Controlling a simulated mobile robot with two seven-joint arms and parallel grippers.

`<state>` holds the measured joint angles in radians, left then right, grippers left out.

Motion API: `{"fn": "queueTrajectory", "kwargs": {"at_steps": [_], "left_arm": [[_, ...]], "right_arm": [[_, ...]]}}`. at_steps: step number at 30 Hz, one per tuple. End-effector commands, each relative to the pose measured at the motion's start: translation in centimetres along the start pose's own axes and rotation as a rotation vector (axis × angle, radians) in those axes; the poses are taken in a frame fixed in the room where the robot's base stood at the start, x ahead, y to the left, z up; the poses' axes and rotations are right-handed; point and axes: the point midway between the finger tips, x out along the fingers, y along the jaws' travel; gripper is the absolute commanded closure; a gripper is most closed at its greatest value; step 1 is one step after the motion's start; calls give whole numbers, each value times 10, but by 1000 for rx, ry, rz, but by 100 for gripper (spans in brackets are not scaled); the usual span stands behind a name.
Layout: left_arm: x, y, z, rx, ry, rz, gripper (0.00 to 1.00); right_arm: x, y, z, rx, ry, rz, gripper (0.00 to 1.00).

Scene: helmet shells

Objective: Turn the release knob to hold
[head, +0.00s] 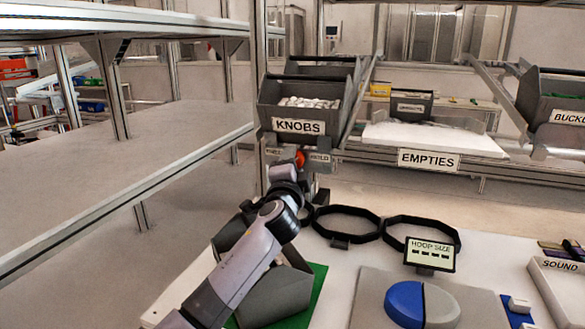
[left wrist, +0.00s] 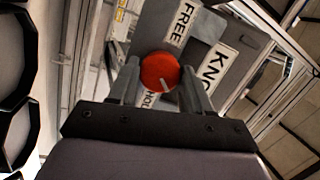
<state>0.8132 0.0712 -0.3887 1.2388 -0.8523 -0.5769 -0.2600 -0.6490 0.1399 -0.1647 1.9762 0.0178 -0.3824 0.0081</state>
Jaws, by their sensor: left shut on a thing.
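The release knob (left wrist: 160,70) is a round red knob with a short white pointer line. My left gripper (left wrist: 159,77) is shut on it, one finger on each side. In the left wrist view the pointer is toward the lower edge, slightly right, on the side of the partly hidden HOLD label (left wrist: 148,99). The FREE label (left wrist: 181,21) is above the knob. In the head view the red knob (head: 300,157) shows just beyond my left gripper (head: 299,169), between the small labels under the KNOBS bin. My right gripper is not in view.
The grey KNOBS bin (head: 303,107) of white pieces stands directly above the knob. An EMPTIES shelf (head: 430,139) is to the right. Black hoops (head: 346,223), a grey bin (head: 277,293) and a blue-and-grey disc (head: 405,304) are on the table below. A long shelf (head: 130,160) runs at left.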

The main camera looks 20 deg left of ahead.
Motion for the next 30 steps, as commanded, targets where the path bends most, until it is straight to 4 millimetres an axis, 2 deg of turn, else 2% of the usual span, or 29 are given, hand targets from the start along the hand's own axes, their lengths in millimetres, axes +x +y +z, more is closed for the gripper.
{"fn": "queueTrajectory", "kwargs": {"at_steps": [18, 19, 21, 30], "left_arm": [[0, 1, 0, 43, 0, -7, 82], [0, 1, 0, 43, 0, -7, 45], [0, 1, 0, 42, 0, -7, 26], [-1, 1, 0, 39, 0, -7, 26]], "right_arm": [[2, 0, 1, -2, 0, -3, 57], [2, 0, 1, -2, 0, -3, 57], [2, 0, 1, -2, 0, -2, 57], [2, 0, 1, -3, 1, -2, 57]]}}
